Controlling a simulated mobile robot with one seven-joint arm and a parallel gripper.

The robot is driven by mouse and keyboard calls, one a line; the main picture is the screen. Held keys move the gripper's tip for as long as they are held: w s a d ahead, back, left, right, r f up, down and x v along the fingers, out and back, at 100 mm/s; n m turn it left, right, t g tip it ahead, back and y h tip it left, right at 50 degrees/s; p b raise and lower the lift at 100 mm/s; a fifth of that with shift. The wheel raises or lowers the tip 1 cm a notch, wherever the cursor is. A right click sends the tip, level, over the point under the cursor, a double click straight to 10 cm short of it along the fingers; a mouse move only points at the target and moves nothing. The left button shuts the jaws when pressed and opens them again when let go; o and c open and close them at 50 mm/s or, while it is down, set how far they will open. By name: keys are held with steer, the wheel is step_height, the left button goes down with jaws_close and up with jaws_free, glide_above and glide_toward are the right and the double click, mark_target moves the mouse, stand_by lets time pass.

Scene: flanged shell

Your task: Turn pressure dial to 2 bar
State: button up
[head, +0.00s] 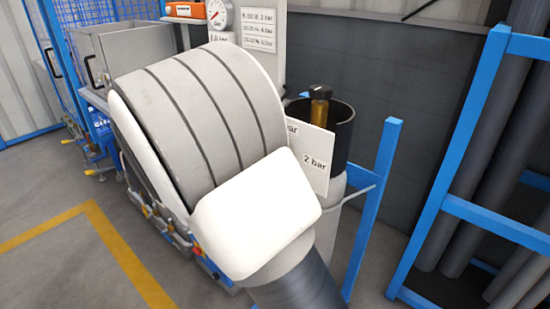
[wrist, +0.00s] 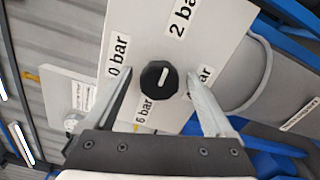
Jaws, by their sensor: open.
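The pressure dial (wrist: 158,77) is a black faceted knob with a short white mark, on a white panel (wrist: 222,22) in the wrist view. The mark slants toward the upper right; which end is the pointer I cannot tell. Around the knob are labels 0 bar, 2 bar (wrist: 183,17), 6 bar and one mostly hidden by my right finger. My gripper (wrist: 157,70) is open, with one finger on each side of the knob and gaps showing. In the head view my arm hides the dial and gripper; the panel's edge (head: 315,165) with 2 bar shows.
A round gauge (head: 219,14) and a sheet of bar values (head: 258,30) are at the back. A black open cylinder (head: 342,125) stands behind the panel. A blue rack with grey pipes (head: 500,170) is at the right. Floor at the left front is clear.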

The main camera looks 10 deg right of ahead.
steer(key=p+v, duration=0.2)
steer(key=v, duration=1.5)
steer(key=shift+s+a, duration=0.15)
steer(key=shift+a, duration=0.05)
steer(key=s+d+m+g+y, duration=0.7)
steer(key=s+d+g+y, duration=0.3)
steer(key=s+d, duration=0.45)
step_height(320, 180, up, 19)
steer(key=s+m+t+y+p, duration=0.1)
steer(key=m+t+y+p, duration=0.2)
steer(key=p, duration=1.1)
steer(key=shift+f+t+y, duration=0.15)
steer(key=shift+t+y, duration=0.65)
steer(key=shift+t, duration=0.2)
steer(key=shift+d, duration=0.15)
